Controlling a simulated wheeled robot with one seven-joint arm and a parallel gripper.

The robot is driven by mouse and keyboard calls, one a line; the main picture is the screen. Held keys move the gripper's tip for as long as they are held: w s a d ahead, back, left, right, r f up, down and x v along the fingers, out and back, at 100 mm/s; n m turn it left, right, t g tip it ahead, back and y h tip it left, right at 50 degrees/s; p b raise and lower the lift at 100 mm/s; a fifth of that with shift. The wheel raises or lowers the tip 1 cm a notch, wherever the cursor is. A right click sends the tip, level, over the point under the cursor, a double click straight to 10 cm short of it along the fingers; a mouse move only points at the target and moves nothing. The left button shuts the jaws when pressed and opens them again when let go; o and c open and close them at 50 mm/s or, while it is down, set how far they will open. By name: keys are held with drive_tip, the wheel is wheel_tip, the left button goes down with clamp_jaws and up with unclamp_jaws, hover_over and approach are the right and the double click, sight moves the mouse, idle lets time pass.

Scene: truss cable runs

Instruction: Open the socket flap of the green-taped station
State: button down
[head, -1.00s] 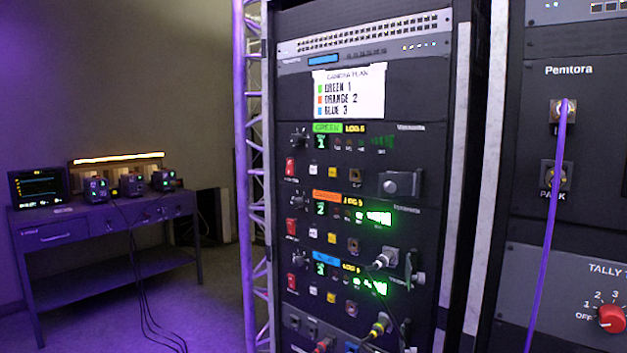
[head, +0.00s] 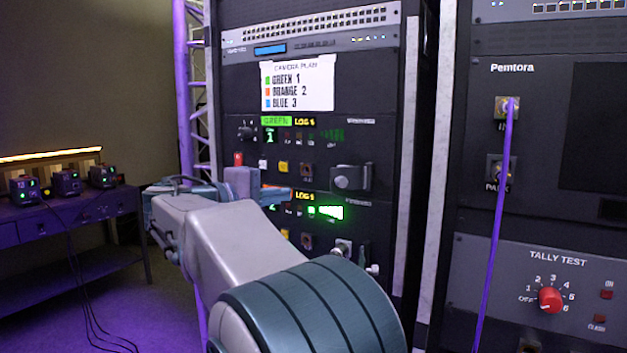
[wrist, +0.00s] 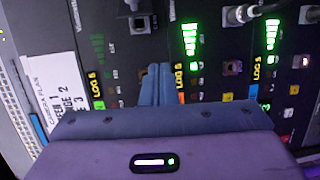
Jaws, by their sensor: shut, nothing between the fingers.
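The green-taped station (head: 318,137) is the top unit of the rack, with a green strip and a "1". The flap shows partly at the top edge of the wrist view (wrist: 140,22). My gripper (head: 280,195) is left of and slightly below the flap, apart from it. In the wrist view my gripper (wrist: 155,70) has its fingers together, empty, in front of the panel between the green and orange displays.
My arm hides much of the orange-taped station (head: 320,212) and the blue one below it. A plug (head: 343,246) sits in the orange station's socket. A purple cable (head: 497,200) hangs on the right rack. A camera plan label (head: 298,84) is above the stations.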

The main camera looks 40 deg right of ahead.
sight(350, 180)
drive_tip(key=s+d+r+h, duration=0.1)
drive_tip(key=s+d+r, duration=0.1)
drive_tip(key=d, duration=0.6)
drive_tip(key=shift+s+d+r+b, duration=0.15)
drive_tip(key=shift+s+d+b, duration=0.15)
drive_tip(key=shift+d, duration=0.05)
drive_tip(key=shift+a, duration=0.1)
idle(0.4)
